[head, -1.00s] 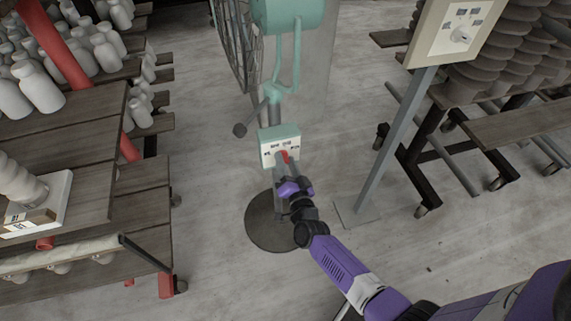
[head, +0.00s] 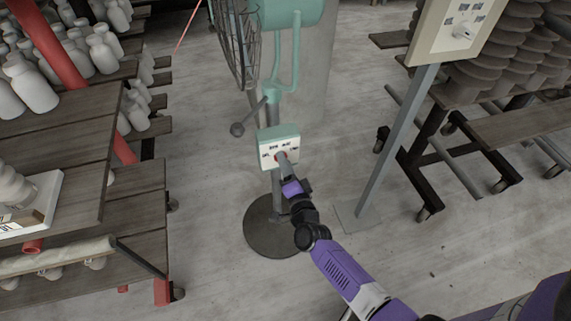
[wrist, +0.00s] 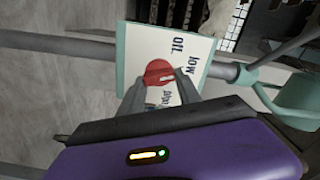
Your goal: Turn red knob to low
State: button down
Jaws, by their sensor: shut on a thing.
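The red knob (wrist: 156,72) sits on the white face of a control box (wrist: 133,53) with a mint-green rim. It has a pale mark on its right side, facing roughly toward the printed word "low" (wrist: 194,67). Another label stands above it, and a lower one is partly covered by a finger. My gripper (wrist: 160,79) is shut on the knob, one finger on each side. In the head view the box (head: 279,136) is on a fan's stand, and my gripper (head: 283,161) reaches its face, hiding most of the knob.
The fan's wire cage (head: 240,45) and mint-green motor housing (head: 291,10) are above the box. A grey post with a cream panel (head: 451,35) stands at right. Shelves of pale bottles (head: 55,190) are at left. Open floor lies between.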

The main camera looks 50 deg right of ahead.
jog(key=c, duration=0.8)
grip_release()
jog(key=shift+c, duration=0.2)
jog(key=shift+s, duration=0.1)
jog(key=v, duration=0.7)
jog(key=shift+s+a, duration=0.25)
jog(key=shift+s, duration=0.05)
